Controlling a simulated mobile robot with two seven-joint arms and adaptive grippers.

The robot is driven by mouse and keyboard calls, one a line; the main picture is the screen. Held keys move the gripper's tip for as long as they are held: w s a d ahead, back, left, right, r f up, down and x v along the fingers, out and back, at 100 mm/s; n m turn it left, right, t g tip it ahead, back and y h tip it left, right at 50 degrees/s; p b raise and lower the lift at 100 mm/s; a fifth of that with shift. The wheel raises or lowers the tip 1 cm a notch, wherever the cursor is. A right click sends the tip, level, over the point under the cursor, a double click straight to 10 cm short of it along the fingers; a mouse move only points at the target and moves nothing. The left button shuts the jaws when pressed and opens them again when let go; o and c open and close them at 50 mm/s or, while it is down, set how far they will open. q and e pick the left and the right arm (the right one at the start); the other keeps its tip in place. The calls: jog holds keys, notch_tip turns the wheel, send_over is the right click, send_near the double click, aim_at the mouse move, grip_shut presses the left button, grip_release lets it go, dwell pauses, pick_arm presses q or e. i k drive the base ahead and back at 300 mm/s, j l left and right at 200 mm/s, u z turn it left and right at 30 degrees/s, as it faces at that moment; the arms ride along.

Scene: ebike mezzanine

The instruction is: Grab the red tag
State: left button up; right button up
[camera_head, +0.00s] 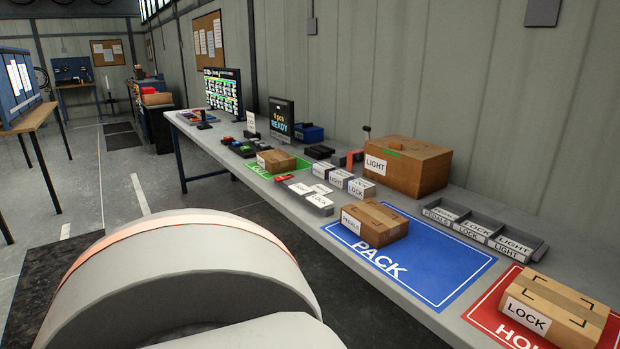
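A small flat red piece (284,178) lies on the long grey table, in front of the cardboard box on the green mat. It may be the red tag, but it is too small to be sure. Neither of my grippers is in view, so I cannot see whether they are open or shut.
The long table (460,320) bears a blue PACK mat (425,265) with a PEDALS box (375,222), a red HOLD mat (490,310) with a LOCK box (555,305), a large LIGHT box (405,165), a grey divided tray (480,228), and several small labelled boxes. A monitor (223,90) stands farther back.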

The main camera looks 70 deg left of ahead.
aim_at(278, 180)
jog(key=u, duration=2.35)
jog(key=z, duration=0.4)
jog(key=i+j+z, duration=0.1)
jog(key=z, duration=0.3)
jog(key=j+z, duration=0.15)
jog(key=z, duration=0.25)
jog(key=j+z, duration=0.15)
jog(key=z, duration=0.25)
jog(key=j+z, duration=0.7)
jog(key=j, duration=0.2)
jog(key=k+j+z, duration=0.2)
jog(key=j, duration=0.25)
jog(key=j+z, duration=0.25)
jog(key=j, duration=0.25)
jog(key=k+j, duration=0.1)
jog(key=j, duration=0.25)
jog(key=k+j+z, duration=0.1)
jog(key=j, duration=0.3)
jog(key=k+j, duration=0.15)
jog(key=j, duration=0.2)
jog(key=k+j, duration=0.15)
jog(key=j, duration=0.2)
jog(key=k+j+z, duration=0.1)
jog(key=j, duration=0.25)
